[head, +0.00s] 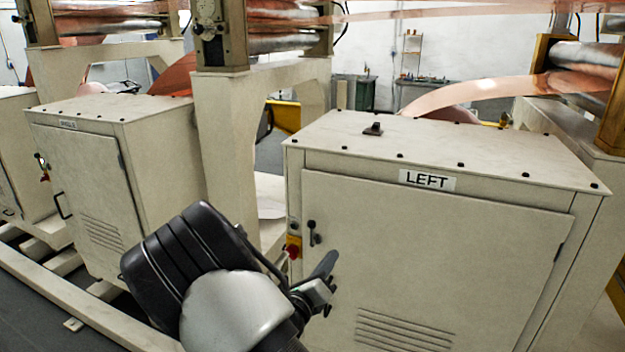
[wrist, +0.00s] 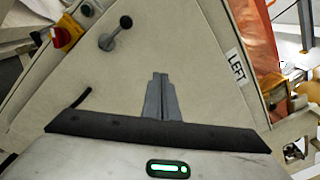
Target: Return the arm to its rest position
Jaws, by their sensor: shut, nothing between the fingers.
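My gripper (head: 328,268) is in front of the cabinet marked LEFT (head: 450,230), near the upper left of its door. In the wrist view, the two fingers of my gripper (wrist: 159,80) lie together with nothing between them. The cabinet door (wrist: 190,60) fills most of the wrist view behind the fingers. I cannot tell the exact gap between fingertips and door. My arm comes up from the bottom of the head view, with its dark and silver links in front of the cabinet's left side.
A red and yellow switch (head: 293,247) and a dark door handle (head: 313,232) sit close to my gripper. A small dark object (head: 374,129) stands on the cabinet top. Another cabinet (head: 95,180) stands at left. Copper foil (head: 500,97) runs behind. Dark floor (head: 40,320) shows at lower left.

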